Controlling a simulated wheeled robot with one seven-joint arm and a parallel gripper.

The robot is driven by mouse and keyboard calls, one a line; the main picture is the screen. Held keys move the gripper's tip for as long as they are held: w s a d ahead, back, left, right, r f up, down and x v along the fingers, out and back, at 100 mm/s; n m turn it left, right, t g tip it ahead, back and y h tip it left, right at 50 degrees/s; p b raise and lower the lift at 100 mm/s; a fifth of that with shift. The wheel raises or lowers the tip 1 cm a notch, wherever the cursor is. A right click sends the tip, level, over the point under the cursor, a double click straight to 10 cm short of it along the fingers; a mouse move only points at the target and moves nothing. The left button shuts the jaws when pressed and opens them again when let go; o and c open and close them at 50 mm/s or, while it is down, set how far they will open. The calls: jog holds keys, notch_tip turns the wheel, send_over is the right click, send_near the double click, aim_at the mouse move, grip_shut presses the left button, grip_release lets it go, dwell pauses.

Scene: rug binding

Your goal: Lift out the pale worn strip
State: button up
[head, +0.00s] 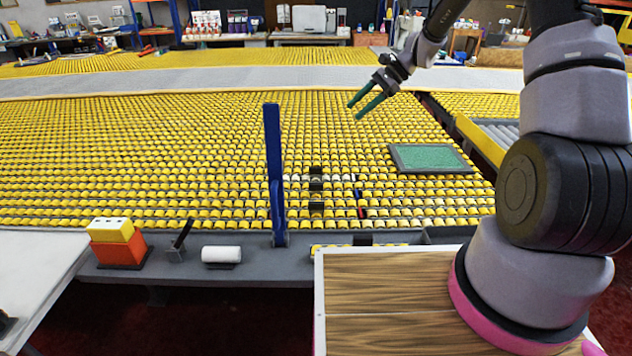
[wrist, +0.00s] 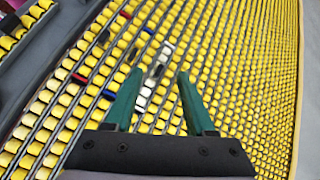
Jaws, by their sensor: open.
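The pale worn strip (head: 337,178) shows in the head view as a short row of whitish pieces among the yellow rows, right of the blue post. Dark blocks sit on and near it. In the wrist view, the pale pieces (wrist: 144,98) lie in a line below and between my fingers. My gripper (head: 355,111) has green fingers, spread apart and empty, held above the yellow rows, farther back than the strip. In the wrist view my gripper (wrist: 160,80) points toward the pale pieces without visible contact.
A blue post (head: 275,170) stands upright just left of the strip. A green panel in a grey frame (head: 432,158) lies to the right. On the front ledge are a yellow-and-orange block (head: 115,240), a black tool in a holder (head: 180,240) and a white roll (head: 221,255).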

aim_at(316, 168)
jog(key=w+a+f+m+y, duration=0.1)
jog(key=f+m, duration=0.1)
jog(key=f, duration=0.4)
jog(key=w+a+f+m+y, duration=0.1)
jog(key=w+f+y, duration=0.1)
jog(key=f, duration=0.5)
jog(key=w+a+f+m+y, duration=0.1)
jog(key=f+m, duration=0.1)
jog(key=f, duration=0.4)
jog(key=shift+w+f+m, duration=0.3)
jog(key=shift+w, duration=0.05)
jog(key=x, duration=1)
jog(key=shift+a+f, duration=0.25)
jog(key=shift+a, duration=0.05)
jog(key=shift+s, duration=0.1)
grip_shut()
jog(key=shift+y, duration=0.3)
